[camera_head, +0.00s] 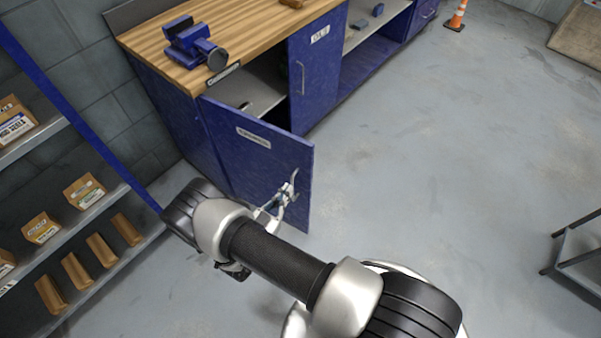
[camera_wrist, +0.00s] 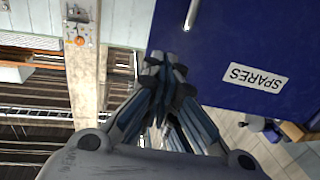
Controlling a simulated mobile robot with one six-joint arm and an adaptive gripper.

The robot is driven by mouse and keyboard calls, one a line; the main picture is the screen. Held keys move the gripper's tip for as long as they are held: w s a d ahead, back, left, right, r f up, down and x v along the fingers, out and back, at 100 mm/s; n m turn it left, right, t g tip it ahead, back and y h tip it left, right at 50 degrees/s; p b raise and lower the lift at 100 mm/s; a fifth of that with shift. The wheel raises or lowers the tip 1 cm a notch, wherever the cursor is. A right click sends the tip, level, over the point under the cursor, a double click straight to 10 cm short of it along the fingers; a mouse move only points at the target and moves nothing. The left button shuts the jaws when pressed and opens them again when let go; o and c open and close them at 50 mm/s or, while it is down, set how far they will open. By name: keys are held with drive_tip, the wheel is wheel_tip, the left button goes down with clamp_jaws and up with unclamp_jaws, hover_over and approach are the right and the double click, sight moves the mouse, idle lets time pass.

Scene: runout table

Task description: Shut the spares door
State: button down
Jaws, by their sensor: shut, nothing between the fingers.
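The blue spares door (camera_head: 263,165) stands open, swung out from the workbench cabinet, with a white label and a metal handle (camera_head: 293,182) near its free edge. In the wrist view the spares door (camera_wrist: 225,55) fills the upper right, its SPARES label (camera_wrist: 255,77) upside down and part of a bright handle (camera_wrist: 192,14) at the top. My gripper (camera_head: 285,200) is at the door's front face, close to the handle; it also shows in the wrist view (camera_wrist: 166,72), fingertips together and empty. I cannot tell whether it touches the door.
The wooden-topped workbench (camera_head: 240,36) holds a blue vise (camera_head: 195,45). A second blue door (camera_head: 316,72) is beside the opening. Shelves with cardboard boxes (camera_head: 85,190) stand at left, a dark metal frame (camera_head: 580,255) at right. Open grey floor (camera_head: 440,150) lies between.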

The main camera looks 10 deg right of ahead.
sight(306, 165)
drive_tip(key=b+x, duration=0.2)
drive_tip(key=x, duration=0.7)
drive_tip(key=shift+f, duration=0.1)
drive_tip(key=shift+w+d, duration=0.1)
drive_tip(key=shift+d, duration=0.1)
